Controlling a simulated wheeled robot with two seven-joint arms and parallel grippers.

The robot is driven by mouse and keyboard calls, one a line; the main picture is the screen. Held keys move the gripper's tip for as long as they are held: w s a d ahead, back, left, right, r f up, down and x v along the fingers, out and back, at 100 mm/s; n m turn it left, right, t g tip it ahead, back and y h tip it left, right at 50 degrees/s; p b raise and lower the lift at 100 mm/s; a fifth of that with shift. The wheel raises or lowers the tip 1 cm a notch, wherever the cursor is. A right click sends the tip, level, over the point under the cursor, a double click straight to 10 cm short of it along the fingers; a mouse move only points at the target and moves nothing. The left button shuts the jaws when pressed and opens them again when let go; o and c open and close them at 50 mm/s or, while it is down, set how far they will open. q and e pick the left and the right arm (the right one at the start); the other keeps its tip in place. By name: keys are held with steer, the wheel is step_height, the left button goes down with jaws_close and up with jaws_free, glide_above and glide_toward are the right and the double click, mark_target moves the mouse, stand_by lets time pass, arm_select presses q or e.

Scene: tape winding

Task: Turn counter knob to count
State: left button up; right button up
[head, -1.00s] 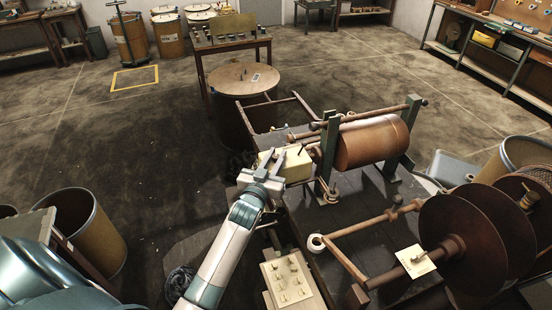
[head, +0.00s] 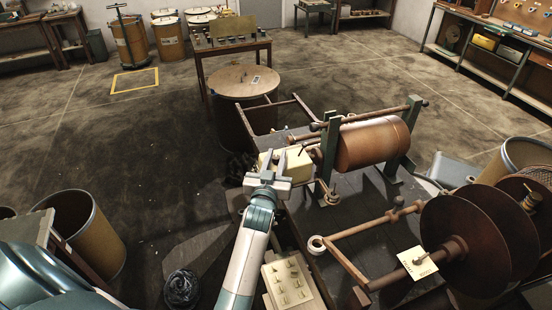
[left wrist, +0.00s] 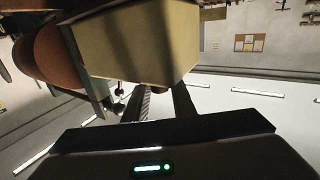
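The counter is a cream-yellow box (head: 298,166) on the winding machine, just left of the brown drum. It also fills the upper middle of the left wrist view (left wrist: 140,45). My left gripper (head: 273,160) is at the box's left, near side, with its fingers pointing away from me. I cannot make out the knob clearly, nor whether a finger touches the box. My right gripper is not in view.
The brown drum (head: 372,143) sits between green posts right of the counter. A pale panel with several small pegs (head: 287,281) lies near my left forearm. Large brown discs (head: 465,245) stand at right. A round-topped drum (head: 244,79) stands behind. The floor at left is mostly open.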

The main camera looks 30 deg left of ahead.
mark_target(275, 162)
arm_select(q)
steer(key=shift+o, duration=1.1)
steer(key=shift+b+v, duration=0.5)
steer(key=shift+v, duration=0.4)
steer(key=b+v, duration=0.1)
steer(key=v, duration=0.3)
steer(key=shift+s+d+f+b, duration=0.1)
steer(key=shift+f+b, duration=0.05)
steer(key=shift+b, duration=0.25)
steer(key=shift+s+d, duration=0.2)
steer(key=shift+s, duration=0.45)
